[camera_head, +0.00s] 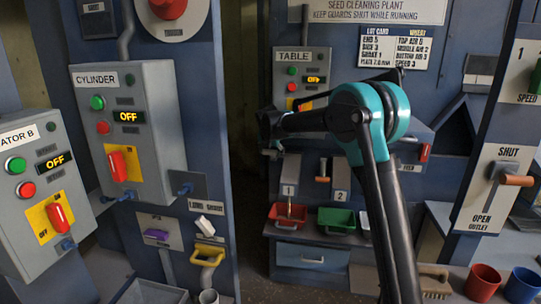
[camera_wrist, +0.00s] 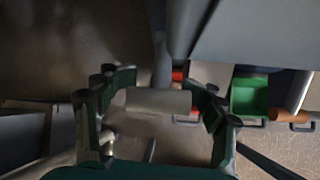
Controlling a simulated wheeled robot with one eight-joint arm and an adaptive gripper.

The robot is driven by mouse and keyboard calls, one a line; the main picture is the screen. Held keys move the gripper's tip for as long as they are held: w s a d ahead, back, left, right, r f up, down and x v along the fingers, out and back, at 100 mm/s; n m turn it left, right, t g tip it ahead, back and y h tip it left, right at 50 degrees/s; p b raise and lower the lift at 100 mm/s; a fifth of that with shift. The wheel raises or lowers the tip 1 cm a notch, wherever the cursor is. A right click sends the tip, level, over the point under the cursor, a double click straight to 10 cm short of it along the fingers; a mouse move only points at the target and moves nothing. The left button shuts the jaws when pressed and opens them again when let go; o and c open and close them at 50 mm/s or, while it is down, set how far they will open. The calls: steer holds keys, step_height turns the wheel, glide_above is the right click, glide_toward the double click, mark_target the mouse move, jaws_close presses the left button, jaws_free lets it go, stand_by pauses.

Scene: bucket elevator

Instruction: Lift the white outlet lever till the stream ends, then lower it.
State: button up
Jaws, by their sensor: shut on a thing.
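The white outlet lever's pale cylindrical grip (camera_wrist: 158,102) lies across between the fingers of my gripper (camera_wrist: 160,98) in the wrist view, with a grey stem running up from it. My gripper is shut on this grip. In the head view my gripper (camera_head: 268,128) is dark and partly hidden at the left end of my arm, in front of the table machine, and the held grip cannot be made out. Below it, a thin brownish strip that looks like the stream (camera_head: 289,207) hangs from spout 1 (camera_head: 289,178) over a red tray (camera_head: 283,217).
A green tray (camera_head: 337,221) stands right of the red one, under spout 2 (camera_head: 341,182). The cylinder control box (camera_head: 150,140) is at left. Red (camera_head: 483,283) and blue (camera_head: 522,287) cups stand at lower right.

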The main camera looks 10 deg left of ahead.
steer(key=shift+w+d, duration=0.1)
steer(key=o, duration=1.8)
steer(key=v, duration=1.2)
